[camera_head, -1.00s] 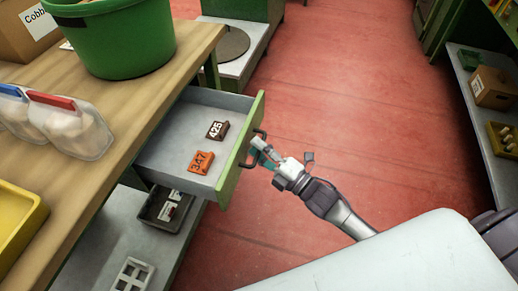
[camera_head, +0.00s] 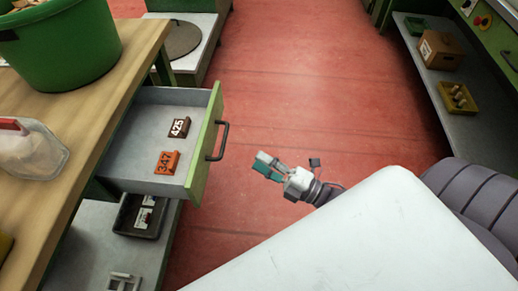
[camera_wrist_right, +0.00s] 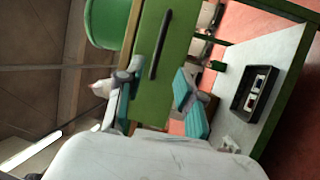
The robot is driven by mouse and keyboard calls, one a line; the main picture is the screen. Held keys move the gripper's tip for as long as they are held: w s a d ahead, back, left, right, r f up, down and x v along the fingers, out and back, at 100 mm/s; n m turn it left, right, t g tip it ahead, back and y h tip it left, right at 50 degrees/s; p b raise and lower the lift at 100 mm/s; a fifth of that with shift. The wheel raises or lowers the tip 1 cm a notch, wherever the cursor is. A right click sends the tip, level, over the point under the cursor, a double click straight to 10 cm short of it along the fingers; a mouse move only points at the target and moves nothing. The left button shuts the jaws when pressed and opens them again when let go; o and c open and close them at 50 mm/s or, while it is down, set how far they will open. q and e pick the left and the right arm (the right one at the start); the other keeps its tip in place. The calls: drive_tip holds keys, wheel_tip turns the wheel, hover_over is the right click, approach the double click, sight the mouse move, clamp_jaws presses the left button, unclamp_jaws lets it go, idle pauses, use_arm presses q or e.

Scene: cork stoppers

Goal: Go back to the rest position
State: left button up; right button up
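My right gripper (camera_head: 268,167) is open and empty over the red floor, to the right of the pulled-out drawer (camera_head: 139,133). It is apart from the dark drawer handle (camera_head: 217,141). In the right wrist view the teal-padded fingers of my right gripper (camera_wrist_right: 158,99) are spread, with the green drawer front (camera_wrist_right: 180,70) and its handle (camera_wrist_right: 160,44) beyond them. My left gripper is not in view.
The drawer holds an orange block marked 347 (camera_head: 167,162) and a dark block marked 425 (camera_head: 179,127). A green tub (camera_head: 62,45) stands on the wooden table (camera_head: 100,110). Shelves with a cardboard box (camera_head: 441,50) line the right. The red floor (camera_head: 300,90) between is clear.

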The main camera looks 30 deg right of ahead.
idle(0.3)
